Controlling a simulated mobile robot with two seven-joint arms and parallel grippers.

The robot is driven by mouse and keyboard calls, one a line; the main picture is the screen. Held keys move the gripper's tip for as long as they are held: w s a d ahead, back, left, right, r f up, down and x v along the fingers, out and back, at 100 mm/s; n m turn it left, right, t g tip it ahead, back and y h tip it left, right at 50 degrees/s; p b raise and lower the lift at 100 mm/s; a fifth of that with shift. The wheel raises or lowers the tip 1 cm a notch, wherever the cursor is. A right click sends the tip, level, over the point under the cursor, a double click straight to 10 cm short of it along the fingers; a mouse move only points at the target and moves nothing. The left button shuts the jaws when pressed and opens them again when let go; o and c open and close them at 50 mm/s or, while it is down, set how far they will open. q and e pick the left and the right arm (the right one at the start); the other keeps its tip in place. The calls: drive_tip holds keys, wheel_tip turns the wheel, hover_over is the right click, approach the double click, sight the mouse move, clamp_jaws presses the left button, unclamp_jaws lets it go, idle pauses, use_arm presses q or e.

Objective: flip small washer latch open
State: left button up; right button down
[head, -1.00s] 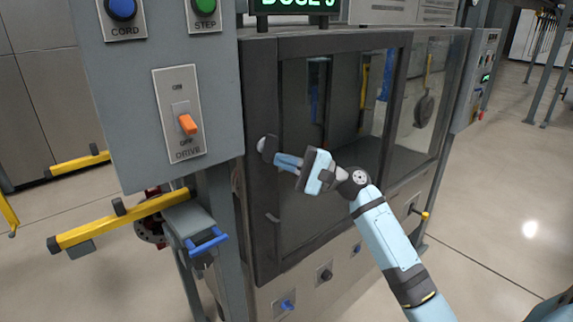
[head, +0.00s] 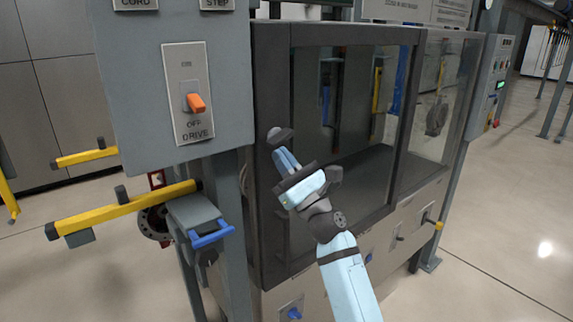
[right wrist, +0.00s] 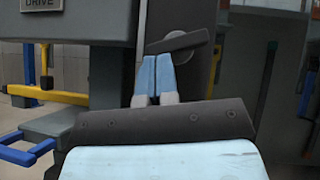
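The washer is a dark-framed glass-door cabinet (head: 345,150). A small grey rounded latch (head: 280,135) sits on the left upright of its door frame. In the right wrist view the latch shows as a round grey piece (right wrist: 182,42) with a dark bar slanting across it. My right gripper (head: 285,158) points up at the latch from just below. In the right wrist view its light blue fingers (right wrist: 156,72) are close together, with their tips at the bar's lower edge. The bar partly hides the tips; I cannot tell if they touch it. My left gripper is not in view.
A grey control box with an orange drive switch (head: 195,103) stands close left of the door. Yellow bars (head: 125,212) and a blue handle (head: 211,234) are below it. Blue knobs (head: 293,312) are on the lower panel. The floor at right is clear.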

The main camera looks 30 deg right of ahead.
drive_tip(key=m+h, duration=0.2)
drive_tip(key=m+t+h, duration=0.1)
drive_tip(key=m, duration=0.1)
drive_tip(key=shift+a+r+h, duration=0.15)
drive_tip(key=shift+a+h, duration=0.15)
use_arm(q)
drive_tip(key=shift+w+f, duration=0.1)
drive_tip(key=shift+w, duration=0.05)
use_arm(e)
drive_tip(key=shift+a, duration=0.1)
use_arm(q)
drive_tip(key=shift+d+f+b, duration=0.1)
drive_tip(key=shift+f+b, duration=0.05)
drive_tip(key=shift+b, duration=0.2)
use_arm(e)
drive_tip(key=shift+a+r, duration=0.1)
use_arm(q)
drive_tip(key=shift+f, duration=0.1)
use_arm(e)
drive_tip(key=shift+s, duration=0.1)
